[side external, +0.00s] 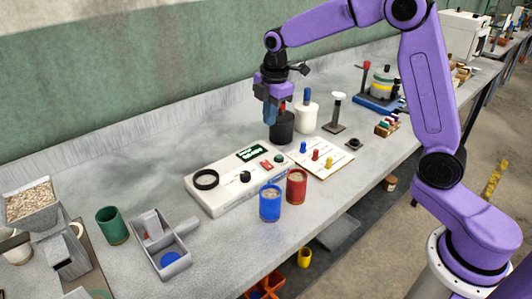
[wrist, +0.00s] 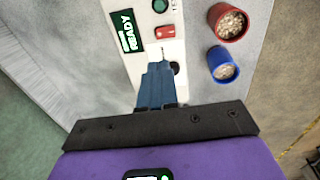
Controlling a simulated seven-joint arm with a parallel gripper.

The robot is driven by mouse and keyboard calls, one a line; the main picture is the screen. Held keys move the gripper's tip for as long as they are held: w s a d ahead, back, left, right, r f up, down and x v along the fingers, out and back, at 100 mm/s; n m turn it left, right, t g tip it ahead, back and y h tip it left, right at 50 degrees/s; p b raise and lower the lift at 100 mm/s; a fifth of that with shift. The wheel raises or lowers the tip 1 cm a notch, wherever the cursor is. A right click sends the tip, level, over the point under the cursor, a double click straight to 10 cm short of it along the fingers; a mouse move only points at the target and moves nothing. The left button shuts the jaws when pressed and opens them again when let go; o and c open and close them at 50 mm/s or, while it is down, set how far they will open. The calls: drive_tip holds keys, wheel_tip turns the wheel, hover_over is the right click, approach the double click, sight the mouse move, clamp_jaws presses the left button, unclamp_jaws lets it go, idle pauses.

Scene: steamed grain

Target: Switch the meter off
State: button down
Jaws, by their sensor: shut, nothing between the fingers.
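The meter (side external: 223,183) is a long white box lying on the bench. It has a black ring (side external: 206,180), a black knob (side external: 245,176), a lit display (side external: 252,152), a red switch (side external: 266,164) and a green button (side external: 280,158). In the wrist view the display (wrist: 126,31) reads READY, with the red switch (wrist: 165,31) close by. My gripper (side external: 270,122) has blue fingers, is shut and empty, and hangs above the back of the meter. In the wrist view its tips (wrist: 160,67) overlap the meter's face below the red switch.
A red cup (side external: 297,188) and a blue cup (side external: 270,204) of grain stand in front of the meter. A dark pot (side external: 282,130) and a white bottle (side external: 306,117) stand behind. A board with colored pegs (side external: 327,165) is to the right. A grey tray (side external: 165,240) is at left.

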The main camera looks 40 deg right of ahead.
sight(266, 163)
drive_tip(key=f, duration=0.4)
drive_tip(key=w+f, duration=0.1)
drive_tip(key=f, duration=0.8)
drive_tip(key=shift+w+f, duration=0.3)
drive_tip(key=shift+w+f+g, duration=0.15)
drive_tip(key=shift+f+g, duration=0.1)
drive_tip(key=shift+g, duration=0.05)
drive_tip(key=shift+s+f, duration=0.1)
drive_tip(key=shift+s, duration=0.1)
